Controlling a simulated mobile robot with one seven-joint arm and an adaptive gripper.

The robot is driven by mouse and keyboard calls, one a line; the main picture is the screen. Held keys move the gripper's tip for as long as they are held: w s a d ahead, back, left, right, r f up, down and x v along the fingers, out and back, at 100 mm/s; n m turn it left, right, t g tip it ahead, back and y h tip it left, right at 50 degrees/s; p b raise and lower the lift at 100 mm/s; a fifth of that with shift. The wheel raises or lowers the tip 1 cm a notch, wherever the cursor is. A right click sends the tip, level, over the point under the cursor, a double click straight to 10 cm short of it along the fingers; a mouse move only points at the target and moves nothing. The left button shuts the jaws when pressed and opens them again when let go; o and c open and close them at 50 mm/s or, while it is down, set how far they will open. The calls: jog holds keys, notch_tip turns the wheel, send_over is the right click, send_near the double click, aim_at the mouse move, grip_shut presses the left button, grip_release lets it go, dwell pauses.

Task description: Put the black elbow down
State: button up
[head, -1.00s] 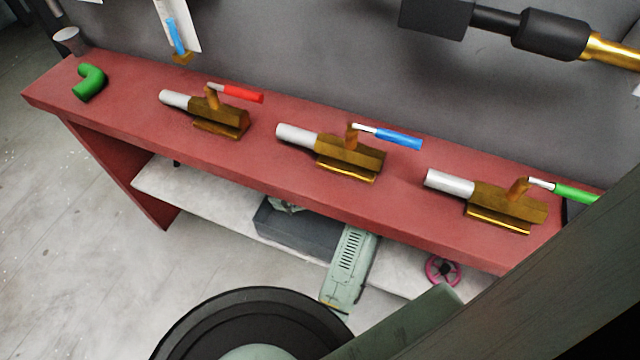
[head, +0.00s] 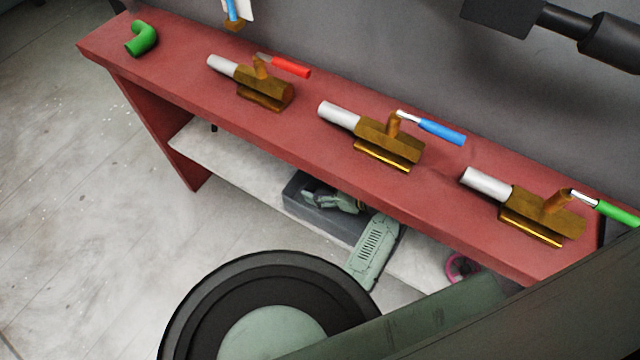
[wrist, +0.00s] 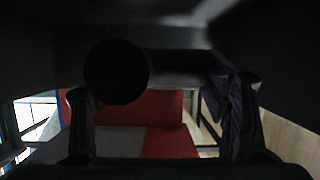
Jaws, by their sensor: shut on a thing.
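The black elbow (wrist: 115,72) shows in the wrist view as a dark round end with a dim body running right from it. My gripper (wrist: 165,88) is shut on it, with a finger at either side. Deep shadow hides most of the elbow's outline and the exact contact. Neither the gripper nor the black elbow can be made out in the head view. In the wrist view, blurred red and pale surfaces lie beyond the elbow, apart from it as far as I can tell.
A red bench (head: 190,85) crosses the head view. A green elbow (head: 142,38) lies at its left end. Three brass presses with red (head: 290,67), blue (head: 440,131) and green (head: 615,211) handles stand along it. A grey bin (head: 310,205) sits on the lower shelf.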

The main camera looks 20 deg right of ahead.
jog(key=shift+f+b, duration=0.4)
jog(key=shift+b, duration=0.1)
jog(key=shift+f, duration=0.2)
jog(key=o, duration=1.4)
jog(key=shift+c, duration=0.2)
jog(key=shift+r, duration=0.1)
